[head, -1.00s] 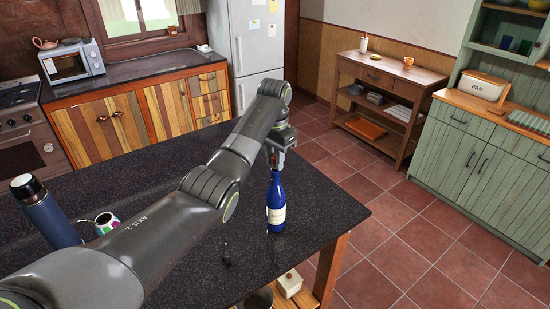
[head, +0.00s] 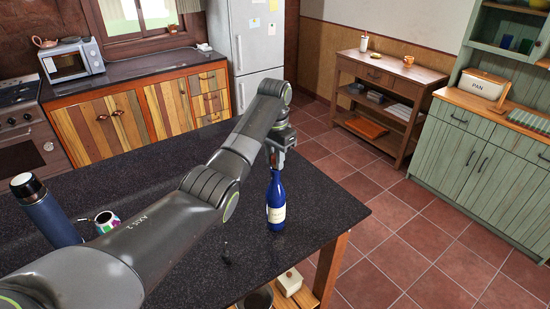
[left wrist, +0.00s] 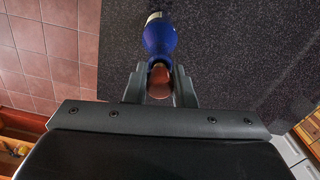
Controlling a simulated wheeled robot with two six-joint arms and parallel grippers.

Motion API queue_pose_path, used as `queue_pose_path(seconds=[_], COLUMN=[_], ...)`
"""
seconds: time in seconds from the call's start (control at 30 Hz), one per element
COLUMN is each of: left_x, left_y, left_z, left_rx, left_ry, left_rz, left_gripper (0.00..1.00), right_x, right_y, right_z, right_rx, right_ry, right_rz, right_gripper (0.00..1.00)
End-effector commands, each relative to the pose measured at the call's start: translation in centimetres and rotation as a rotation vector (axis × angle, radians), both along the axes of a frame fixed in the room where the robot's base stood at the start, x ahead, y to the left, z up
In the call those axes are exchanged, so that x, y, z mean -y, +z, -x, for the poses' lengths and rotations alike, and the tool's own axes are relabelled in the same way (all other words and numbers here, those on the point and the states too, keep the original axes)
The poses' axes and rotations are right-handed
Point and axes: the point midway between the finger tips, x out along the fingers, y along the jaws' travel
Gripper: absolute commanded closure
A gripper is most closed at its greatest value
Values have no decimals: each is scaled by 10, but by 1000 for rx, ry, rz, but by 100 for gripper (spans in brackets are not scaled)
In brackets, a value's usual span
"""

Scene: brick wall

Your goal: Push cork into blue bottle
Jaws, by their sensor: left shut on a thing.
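A blue bottle (head: 276,205) with a pale label stands upright on the dark table near its right edge. My left gripper (head: 277,161) is directly above the bottle's neck, pointing down. In the left wrist view my left gripper (left wrist: 159,88) is shut on a brownish cork (left wrist: 158,80). The blue bottle (left wrist: 160,36) shows just beyond the fingertips, in line with the cork. The cork is hidden in the head view, and I cannot tell how deep it sits in the bottle's mouth. My right gripper is not in view.
The dark speckled table (head: 320,190) has free room around the bottle. A small dark object (head: 226,254) lies nearer the front. A dark blue flask (head: 46,212) and a patterned mug (head: 107,221) stand at the left, beyond my arm.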

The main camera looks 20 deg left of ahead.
Motion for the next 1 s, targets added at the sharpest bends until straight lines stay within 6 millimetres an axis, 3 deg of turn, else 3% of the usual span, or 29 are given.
queue_pose_path(seconds=[1.0], left_x=[0], left_y=[-13], left_z=[1], left_rx=[-6], left_ry=[0], left_rz=[0], left_gripper=[98], right_x=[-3], right_y=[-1], right_z=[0], right_rx=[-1], right_ry=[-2], right_rz=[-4], right_gripper=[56])
